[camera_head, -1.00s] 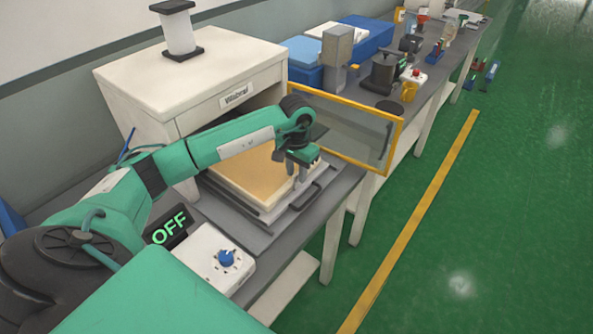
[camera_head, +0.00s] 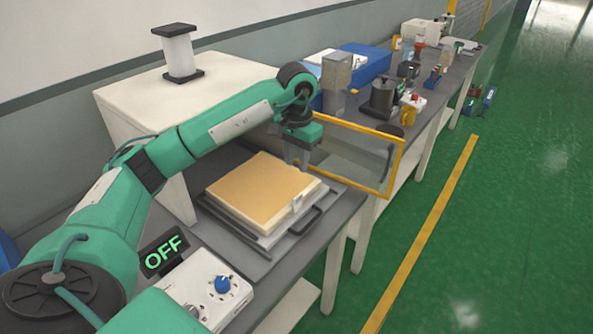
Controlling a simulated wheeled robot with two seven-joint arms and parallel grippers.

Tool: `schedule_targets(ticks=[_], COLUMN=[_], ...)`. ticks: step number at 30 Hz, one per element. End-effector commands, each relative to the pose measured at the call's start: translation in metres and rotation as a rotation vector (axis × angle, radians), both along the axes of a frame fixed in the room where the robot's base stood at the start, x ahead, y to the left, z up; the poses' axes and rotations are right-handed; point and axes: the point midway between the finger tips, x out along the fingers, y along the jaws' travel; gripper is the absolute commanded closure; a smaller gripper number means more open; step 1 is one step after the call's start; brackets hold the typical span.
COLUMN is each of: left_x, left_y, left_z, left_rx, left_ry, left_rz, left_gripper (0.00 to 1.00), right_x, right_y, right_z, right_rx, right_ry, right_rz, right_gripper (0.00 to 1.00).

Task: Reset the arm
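My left arm comes in from the left, raised and bent. Its gripper (camera_head: 297,160) hangs above the workbench, behind the far edge of the tan pad and near the open framed door. The fingers are small and dark here, and their gap cannot be made out. I see nothing held in them. The tan pad (camera_head: 262,187) lies flat on a grey tray (camera_head: 246,232) with a dark handle at its front right, apart from the gripper. My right gripper is not in view.
A white cabinet (camera_head: 150,125) stands left, partly behind my arm. A yellow-framed clear door (camera_head: 353,160) stands open right of the gripper. A control box (camera_head: 205,285) with a blue knob and an OFF display (camera_head: 163,252) are in front. Further benches hold several items; green floor lies right.

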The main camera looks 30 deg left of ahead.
Motion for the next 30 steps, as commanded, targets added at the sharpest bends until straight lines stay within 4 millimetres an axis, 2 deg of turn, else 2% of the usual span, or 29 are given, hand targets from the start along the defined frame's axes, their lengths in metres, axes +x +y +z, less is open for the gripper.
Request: schedule_targets(ticks=[19, 22, 30], left_x=[0.0, 0.0, 0.0], left_y=[0.0, 0.0, 0.0], left_z=[0.005, 0.017, 0.062], left_rx=[0.001, 0.001, 0.001], left_ry=[0.0, -0.001, 0.0], left_rz=[0.001, 0.001, 0.001], left_gripper=[0.72, 0.72, 0.72], right_x=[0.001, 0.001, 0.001], right_y=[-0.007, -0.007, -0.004], right_z=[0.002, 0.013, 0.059], right_rx=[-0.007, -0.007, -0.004], right_ry=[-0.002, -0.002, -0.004], right_rz=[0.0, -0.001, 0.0], right_gripper=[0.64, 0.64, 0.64])
